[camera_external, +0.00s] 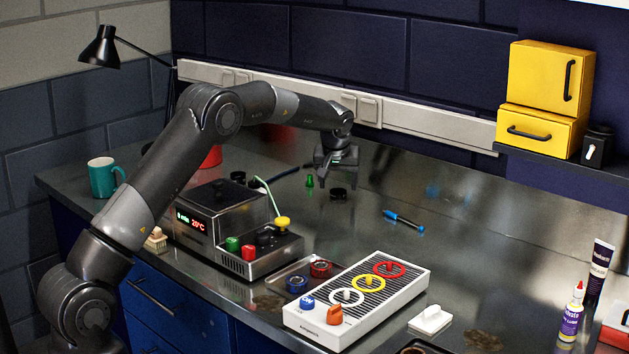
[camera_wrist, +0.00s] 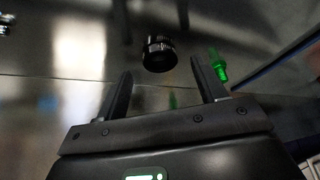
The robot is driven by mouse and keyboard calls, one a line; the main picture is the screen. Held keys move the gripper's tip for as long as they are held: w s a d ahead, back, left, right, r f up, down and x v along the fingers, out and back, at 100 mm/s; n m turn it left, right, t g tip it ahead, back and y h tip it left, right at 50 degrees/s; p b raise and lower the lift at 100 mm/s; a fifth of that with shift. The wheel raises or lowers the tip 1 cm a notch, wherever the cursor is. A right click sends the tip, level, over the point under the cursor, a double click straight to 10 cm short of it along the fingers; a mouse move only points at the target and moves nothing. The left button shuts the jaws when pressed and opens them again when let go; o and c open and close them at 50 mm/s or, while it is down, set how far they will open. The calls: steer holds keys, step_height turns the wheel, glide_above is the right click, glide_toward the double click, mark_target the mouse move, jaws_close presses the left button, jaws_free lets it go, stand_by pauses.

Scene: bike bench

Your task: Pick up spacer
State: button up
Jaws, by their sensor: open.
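A short black ribbed cylinder (camera_external: 338,193), which looks like the spacer, stands on the metal bench top. In the wrist view the black cylinder (camera_wrist: 159,53) lies just beyond the fingertips, roughly between their lines. My gripper (camera_external: 337,175) hangs above the bench, close to the cylinder. In the wrist view my gripper (camera_wrist: 160,82) has its two fingers spread wide with nothing between them. A small green piece (camera_external: 310,181) stands to the left of the cylinder; it shows to the right in the wrist view (camera_wrist: 218,66).
A control box (camera_external: 203,221) with coloured knobs stands to the left. A white box with coloured rings (camera_external: 369,305) is at the front. A blue screwdriver (camera_external: 403,221) lies to the right of the cylinder. A wall rail (camera_external: 440,131) runs behind. Bench around the cylinder is mostly clear.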

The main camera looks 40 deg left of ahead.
steer(key=shift+x, duration=1.1)
steer(key=shift+c, duration=0.4)
steer(key=c, duration=1)
steer(key=shift+o, duration=0.2)
steer(key=shift+r, duration=0.2)
